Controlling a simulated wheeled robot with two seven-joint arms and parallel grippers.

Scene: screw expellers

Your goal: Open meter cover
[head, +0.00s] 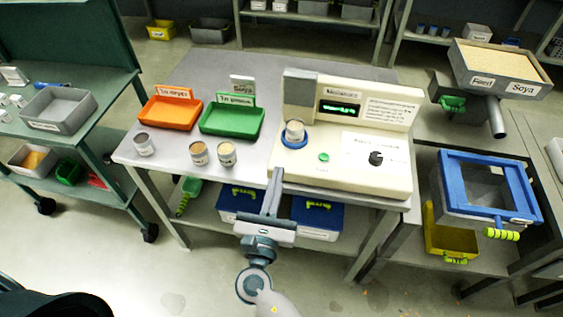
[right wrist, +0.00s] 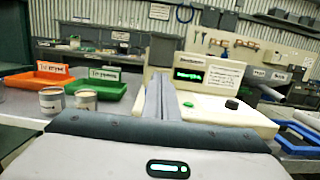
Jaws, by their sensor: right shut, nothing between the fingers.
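The meter (head: 400,112) is a cream-white box on the metal table with a lit green display, also in the right wrist view (right wrist: 225,82). A small cup (head: 295,130) stands in a blue ring (head: 294,142) at its left. A grey block (head: 299,90) is at the meter's upper left corner; I cannot tell whether it is the cover. My right gripper (head: 276,172) is shut and empty, its fingers pointing at the meter's front left, below the blue ring. In the right wrist view its fingers (right wrist: 159,80) hide the cup area. My left gripper is not in view.
A green button (head: 323,157) and black knob (head: 376,158) are on the meter. Several small cans (head: 199,153) stand on the table to the left, before an orange tray (head: 170,115) and a green tray (head: 232,122). A blue-framed box (head: 487,187) stands at right.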

